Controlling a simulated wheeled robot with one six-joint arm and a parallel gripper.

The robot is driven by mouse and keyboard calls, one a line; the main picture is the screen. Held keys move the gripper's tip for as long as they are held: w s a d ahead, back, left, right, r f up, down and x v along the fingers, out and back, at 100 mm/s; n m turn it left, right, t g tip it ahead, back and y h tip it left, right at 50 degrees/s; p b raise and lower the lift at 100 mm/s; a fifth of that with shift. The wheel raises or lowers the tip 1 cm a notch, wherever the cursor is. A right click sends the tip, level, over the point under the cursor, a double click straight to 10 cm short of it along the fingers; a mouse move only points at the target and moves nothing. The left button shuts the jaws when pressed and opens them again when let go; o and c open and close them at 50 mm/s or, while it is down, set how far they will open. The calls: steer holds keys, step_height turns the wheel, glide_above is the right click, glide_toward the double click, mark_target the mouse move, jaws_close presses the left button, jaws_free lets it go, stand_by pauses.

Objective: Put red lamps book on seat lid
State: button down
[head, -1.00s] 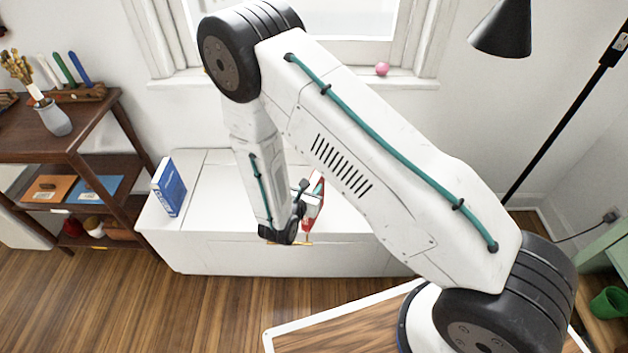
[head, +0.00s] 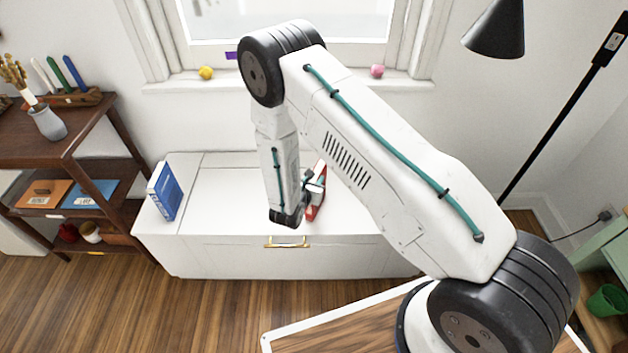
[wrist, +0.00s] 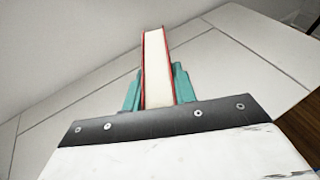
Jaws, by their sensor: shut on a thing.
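The red book (head: 316,206) stands upright at my gripper in the head view, partly hidden by my arm. In the wrist view the red book (wrist: 157,65) shows its white page edge and thin red covers between the teal fingers of my gripper (wrist: 158,88). The gripper is shut on it. The white seat lid (head: 225,200) lies under the book and gripper, and its pale top also shows in the wrist view (wrist: 220,60). I cannot tell whether the book touches the lid.
A blue book (head: 165,191) stands on the left end of the lid. A brown shelf (head: 85,150) is at the left, and a black floor lamp (head: 560,110) at the right. A gold handle (head: 287,242) is on the seat's front. The lid's middle left is clear.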

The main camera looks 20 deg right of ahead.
steer(key=shift+f, duration=0.1)
steer(key=c, duration=1.1)
jaws_free()
